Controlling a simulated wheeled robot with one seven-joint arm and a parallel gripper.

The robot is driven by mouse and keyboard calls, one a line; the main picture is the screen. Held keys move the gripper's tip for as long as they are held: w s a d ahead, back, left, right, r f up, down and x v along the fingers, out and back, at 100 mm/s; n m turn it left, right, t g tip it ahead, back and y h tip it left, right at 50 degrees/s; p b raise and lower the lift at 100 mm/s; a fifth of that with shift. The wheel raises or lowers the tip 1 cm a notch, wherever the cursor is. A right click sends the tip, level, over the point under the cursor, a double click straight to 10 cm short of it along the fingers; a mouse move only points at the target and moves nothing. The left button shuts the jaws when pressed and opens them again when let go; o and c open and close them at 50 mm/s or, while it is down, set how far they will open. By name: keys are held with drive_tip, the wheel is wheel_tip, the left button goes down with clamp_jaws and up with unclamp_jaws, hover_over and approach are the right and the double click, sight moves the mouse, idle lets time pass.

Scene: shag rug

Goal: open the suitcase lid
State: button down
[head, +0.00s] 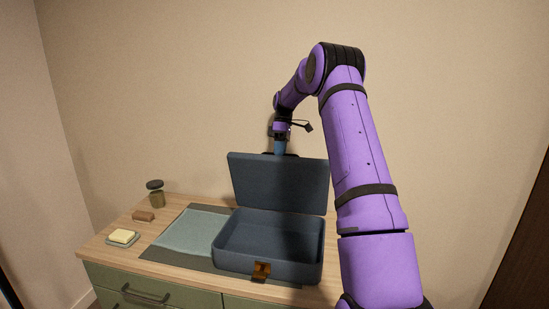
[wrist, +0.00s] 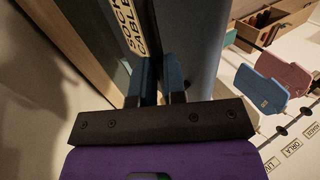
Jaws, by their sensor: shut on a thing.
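The suitcase is dark blue. Its tray-like base (head: 228,258) sits open on the dresser top, with a brown latch (head: 261,271) at its front. Its lid (head: 280,182) stands up nearly vertical at the back of the base, leaning slightly backward. My gripper (head: 280,152) is at the middle of the lid's top edge, shut on the lid. In the wrist view the two blue fingers of my gripper (wrist: 158,75) are close together by the blue-grey lid (wrist: 195,45). The exact contact is partly hidden.
The wall stands close behind the lid. On the wooden dresser top (head: 112,243) are a grey-blue mat (head: 190,232), a soap dish (head: 121,239), a brown block (head: 143,216) and a dark-lidded jar (head: 156,194). The wrist view shows blue (wrist: 260,89) and pink (wrist: 286,72) tags.

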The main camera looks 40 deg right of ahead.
drive_tip(key=shift+w+d+f, duration=0.3)
drive_tip(key=shift+w+d, duration=0.2)
drive_tip(key=shift+d, duration=0.2)
drive_tip(key=shift+w+d+f, duration=0.3)
drive_tip(key=shift+w+d, duration=0.25)
drive_tip(key=shift+d, duration=0.2)
drive_tip(key=shift+w+d+f, duration=0.3)
drive_tip(key=shift+w+d, duration=0.2)
drive_tip(key=shift+d, duration=0.2)
drive_tip(key=c, duration=1.2)
unclamp_jaws()
drive_tip(key=shift+o, duration=0.2)
drive_tip(key=shift+r, duration=0.2)
